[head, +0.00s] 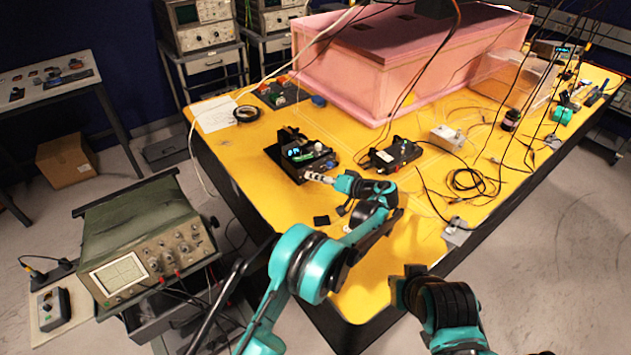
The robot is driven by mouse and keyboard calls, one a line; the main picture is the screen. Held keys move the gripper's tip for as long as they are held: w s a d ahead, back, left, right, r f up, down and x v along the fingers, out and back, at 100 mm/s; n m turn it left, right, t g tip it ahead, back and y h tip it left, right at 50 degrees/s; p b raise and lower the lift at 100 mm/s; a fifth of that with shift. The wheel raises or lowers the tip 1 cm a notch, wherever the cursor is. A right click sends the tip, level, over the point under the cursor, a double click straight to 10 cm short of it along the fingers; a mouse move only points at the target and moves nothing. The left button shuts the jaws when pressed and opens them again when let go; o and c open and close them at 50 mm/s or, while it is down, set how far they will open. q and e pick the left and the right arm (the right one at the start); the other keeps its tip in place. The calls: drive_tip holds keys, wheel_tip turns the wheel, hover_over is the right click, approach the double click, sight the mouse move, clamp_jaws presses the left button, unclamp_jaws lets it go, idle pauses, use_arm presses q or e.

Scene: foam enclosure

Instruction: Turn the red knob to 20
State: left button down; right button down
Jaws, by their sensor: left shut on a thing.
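A black device (292,142) with a small lit cyan display (299,154) stands on the yellow table, left of the middle. The digits on the display are too small to read. My left gripper (309,175) reaches in from the right and is shut at the front edge of this device. Its fingers cover the spot where they close, so the red knob does not show and its angle cannot be read. My right arm shows at the bottom right, over the table's near edge; its gripper is not in view.
A second black box (391,154) sits close to the right of my left gripper. A pink foam enclosure (345,75) stands behind. Cables (468,181) lie on the table's right. A green oscilloscope (140,245) stands at the left. The yellow surface (250,180) left of the device is clear.

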use_arm(q)
drive_tip(key=m+b, duration=0.1)
drive_tip(key=m+y, duration=0.1)
drive_tip(key=shift+d+f+m+b, duration=0.1)
drive_tip(key=shift+f+m+b, duration=0.2)
drive_tip(key=shift+b, duration=0.05)
use_arm(e)
wheel_tip(320, 180, down, 2)
drive_tip(key=shift+f, duration=0.1)
use_arm(q)
drive_tip(key=shift+w+m+y+b, duration=0.1)
drive_tip(key=shift+m+y+b, duration=0.75)
drive_tip(key=shift+m, duration=0.55)
use_arm(e)
drive_tip(key=shift+f, duration=0.65)
use_arm(q)
drive_tip(key=c, duration=1.4)
unclamp_jaws()
drive_tip(key=shift+o, duration=0.2)
drive_tip(key=shift+v, duration=3.75)
drive_tip(key=shift+f, duration=0.1)
